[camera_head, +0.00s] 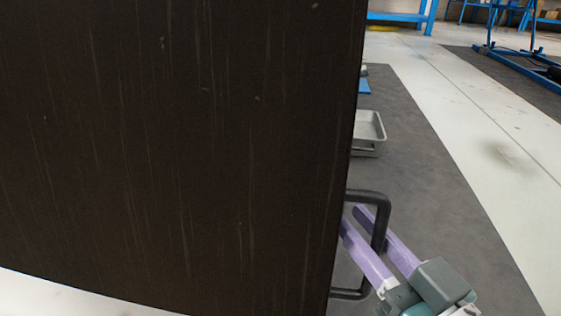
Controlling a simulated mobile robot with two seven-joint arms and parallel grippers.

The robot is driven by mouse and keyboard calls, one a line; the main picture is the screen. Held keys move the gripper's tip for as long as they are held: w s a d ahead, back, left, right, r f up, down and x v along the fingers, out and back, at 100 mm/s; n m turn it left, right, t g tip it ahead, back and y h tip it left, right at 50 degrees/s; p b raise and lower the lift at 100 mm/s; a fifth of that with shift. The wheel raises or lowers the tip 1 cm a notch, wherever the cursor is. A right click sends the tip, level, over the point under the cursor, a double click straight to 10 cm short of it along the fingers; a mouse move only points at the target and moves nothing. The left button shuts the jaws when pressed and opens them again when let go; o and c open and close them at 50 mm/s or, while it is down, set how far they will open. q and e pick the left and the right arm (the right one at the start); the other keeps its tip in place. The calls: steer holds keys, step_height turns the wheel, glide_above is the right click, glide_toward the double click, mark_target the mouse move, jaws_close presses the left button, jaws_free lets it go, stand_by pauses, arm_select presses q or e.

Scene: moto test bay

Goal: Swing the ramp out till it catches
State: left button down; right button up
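The ramp (180,150) shows as a large dark brown, scratched panel that fills the left and middle of the head view. A black bar handle (381,215) stands out from its right edge, low down. My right gripper (352,216) reaches in from the lower right with two purple fingers at the handle. The bar passes between the fingers, one in front and one behind, with only a narrow gap, and they look closed on it. My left gripper is not in view. The ramp's hinge and any catch are out of view.
A grey metal tray (369,128) stands on a dark grey floor mat (425,165) just right of the panel, with a blue item (364,87) beyond it. Blue frames (520,62) stand far back. Pale floor to the right is clear.

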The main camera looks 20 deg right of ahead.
jaws_close()
stand_by(1.5)
